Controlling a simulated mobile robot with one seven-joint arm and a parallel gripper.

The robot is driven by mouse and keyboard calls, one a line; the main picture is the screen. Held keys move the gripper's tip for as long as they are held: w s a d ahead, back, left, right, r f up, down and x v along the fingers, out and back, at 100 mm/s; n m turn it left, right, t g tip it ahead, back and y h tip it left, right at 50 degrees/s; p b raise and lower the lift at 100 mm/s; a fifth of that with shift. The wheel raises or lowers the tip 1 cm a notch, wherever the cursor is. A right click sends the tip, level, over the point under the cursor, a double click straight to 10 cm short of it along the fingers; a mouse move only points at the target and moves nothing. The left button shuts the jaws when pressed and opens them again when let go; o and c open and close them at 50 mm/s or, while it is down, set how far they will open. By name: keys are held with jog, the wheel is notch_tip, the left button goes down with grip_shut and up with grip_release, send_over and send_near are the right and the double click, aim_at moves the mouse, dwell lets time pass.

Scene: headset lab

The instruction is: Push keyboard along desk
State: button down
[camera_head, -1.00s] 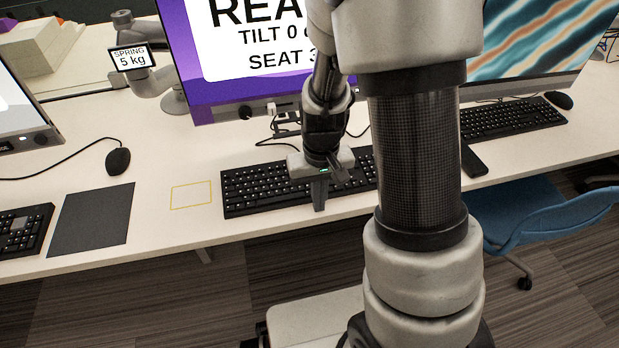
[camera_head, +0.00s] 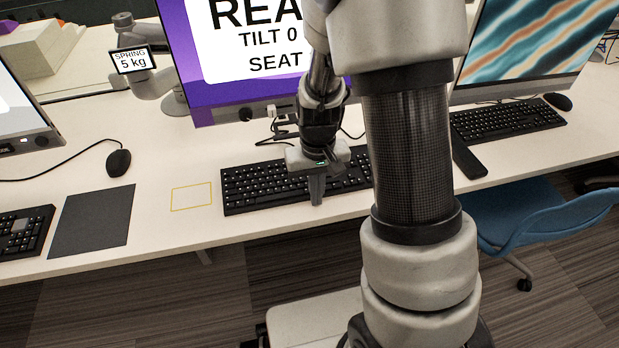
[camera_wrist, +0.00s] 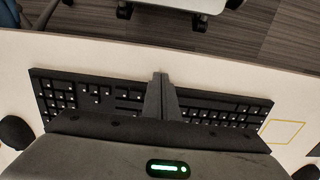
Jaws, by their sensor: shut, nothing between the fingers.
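The black keyboard (camera_head: 262,188) lies on the white desk below the purple-edged monitor, its right part hidden behind my arm. It also spans the wrist view (camera_wrist: 105,95). My gripper (camera_head: 317,198) points down at the front part of the keyboard, right of the middle of its visible length. The fingers are shut with nothing between them. In the wrist view the closed fingers (camera_wrist: 160,82) stand across the keyboard, tips near its front edge. I cannot tell whether they touch it. A yellow outlined rectangle (camera_head: 191,196) is on the desk just left of the keyboard.
A dark mat (camera_head: 92,221) and a mouse (camera_head: 118,162) lie farther left. The monitor (camera_head: 250,85) stands behind the keyboard. A black handset-like object (camera_head: 468,160) and a second keyboard (camera_head: 507,120) are to the right. A blue chair (camera_head: 535,215) stands at the desk's right front.

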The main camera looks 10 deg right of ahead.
jog(key=shift+w, duration=3.05)
jog(key=shift+s, duration=0.85)
jog(key=shift+r+p, duration=2.85)
jog(key=shift+r, duration=0.65)
